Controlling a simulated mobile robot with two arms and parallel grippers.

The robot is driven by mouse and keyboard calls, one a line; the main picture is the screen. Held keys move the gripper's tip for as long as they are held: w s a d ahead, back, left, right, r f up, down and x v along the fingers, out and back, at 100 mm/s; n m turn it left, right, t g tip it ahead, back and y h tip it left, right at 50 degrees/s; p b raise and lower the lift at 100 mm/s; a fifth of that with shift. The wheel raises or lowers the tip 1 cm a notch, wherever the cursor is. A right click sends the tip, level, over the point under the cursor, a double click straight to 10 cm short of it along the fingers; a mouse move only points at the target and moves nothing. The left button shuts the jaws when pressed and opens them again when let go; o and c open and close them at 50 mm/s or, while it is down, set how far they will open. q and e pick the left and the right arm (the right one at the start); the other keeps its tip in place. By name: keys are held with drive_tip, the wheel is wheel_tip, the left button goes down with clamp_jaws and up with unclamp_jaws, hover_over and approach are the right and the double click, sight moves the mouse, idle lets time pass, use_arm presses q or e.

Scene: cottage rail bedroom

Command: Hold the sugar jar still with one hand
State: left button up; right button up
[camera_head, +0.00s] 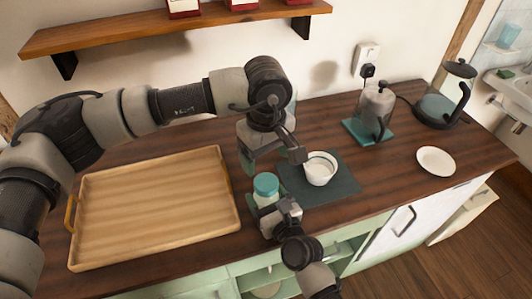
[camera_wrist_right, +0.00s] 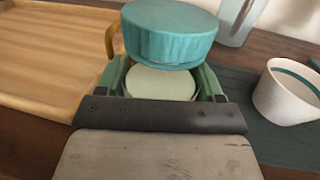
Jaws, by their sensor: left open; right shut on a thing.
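The sugar jar (camera_head: 265,198) is pale, with a teal lid (camera_head: 265,184), and stands on the counter between the tray and the dark mat. In the right wrist view the lid (camera_wrist_right: 170,32) shows large above the pale jar body (camera_wrist_right: 160,83). My right gripper (camera_head: 276,207) comes from the counter's front side and is shut on the jar; its green fingers (camera_wrist_right: 160,80) flank the body below the lid. My left gripper (camera_head: 270,158) is open and empty, just behind and above the jar, with its fingers apart. Part of the jar's front is hidden by my right gripper.
A wooden tray (camera_head: 150,205) lies left of the jar. Beyond are a French press (camera_head: 376,104), a kettle (camera_head: 440,106) and a white plate (camera_head: 436,161). A shelf (camera_head: 150,33) hangs above.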

sight(266, 182)
use_arm(q)
drive_tip(key=m, duration=1.1)
drive_tip(key=shift+m, duration=0.3)
drive_tip(key=m, duration=0.5)
drive_tip(key=shift+f, duration=4)
drive_tip(key=shift+c, duration=0.4)
